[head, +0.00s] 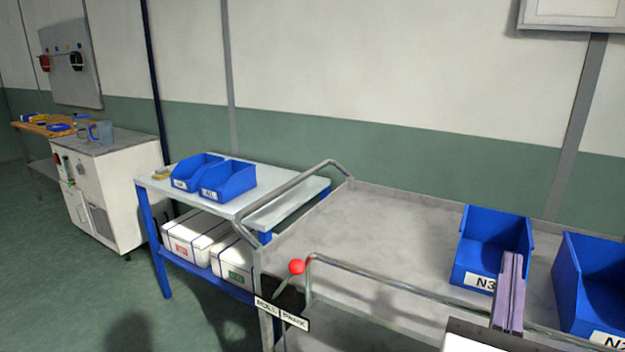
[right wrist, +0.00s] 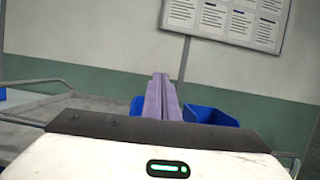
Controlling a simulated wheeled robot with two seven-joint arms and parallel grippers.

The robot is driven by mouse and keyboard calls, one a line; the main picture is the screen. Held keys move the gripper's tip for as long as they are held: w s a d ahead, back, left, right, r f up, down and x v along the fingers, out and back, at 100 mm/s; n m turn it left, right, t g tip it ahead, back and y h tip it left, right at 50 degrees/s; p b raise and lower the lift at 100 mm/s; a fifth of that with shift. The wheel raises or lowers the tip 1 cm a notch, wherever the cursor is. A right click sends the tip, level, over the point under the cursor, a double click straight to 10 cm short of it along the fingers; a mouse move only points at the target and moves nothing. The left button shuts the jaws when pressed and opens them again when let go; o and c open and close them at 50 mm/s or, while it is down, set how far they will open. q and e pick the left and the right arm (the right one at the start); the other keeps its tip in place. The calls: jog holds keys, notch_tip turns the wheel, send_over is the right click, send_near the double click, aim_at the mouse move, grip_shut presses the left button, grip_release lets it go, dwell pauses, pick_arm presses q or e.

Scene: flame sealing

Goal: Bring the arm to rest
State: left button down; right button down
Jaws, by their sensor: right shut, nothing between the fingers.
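My right gripper (head: 511,262) shows at the lower right of the head view, with its two purple-grey fingers shut together, empty and pointing up. It stands in front of the blue bin marked N3 (head: 491,232) on the grey cart. In the right wrist view the shut fingers (right wrist: 161,80) rise above my white gripper body, with blue bins behind them. My left gripper is not in view.
The grey cart (head: 350,226) has tubular rails and a red-knobbed lever (head: 296,267) by a roll/park sign (head: 281,314). Another blue bin (head: 592,280) stands at its right. A blue-legged table (head: 280,190) holds two blue bins. A white cabinet (head: 112,195) stands farther left, with open green floor in front.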

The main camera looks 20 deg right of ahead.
jog(key=w+a+f+n+t+y, duration=0.25)
jog(key=a+f+n+y, duration=0.5)
jog(key=n, duration=0.75)
jog(key=w+a+f+n+t+y, duration=0.25)
jog(key=a+f+n+y, duration=0.55)
jog(key=n, duration=0.6)
jog(key=s+a+f+n+g+y, duration=0.25)
jog(key=f+n, duration=0.25)
jog(key=f, duration=0.3)
jog(key=s+a+f+n+g+y, duration=0.1)
jog(key=s+a+f+n+g, duration=0.25)
jog(key=f+n, duration=0.4)
jog(key=s+d+f+n+g, duration=0.1)
jog(key=s+f+n+g, duration=0.1)
jog(key=f, duration=0.5)
jog(key=s+d+f+n+g+h, duration=0.1)
jog(key=s+f+n+g, duration=0.2)
jog(key=s+f, duration=0.3)
jog(key=shift+s+d+f+g, duration=0.25)
jog(key=shift+f+g, duration=0.15)
jog(key=shift+f, duration=0.45)
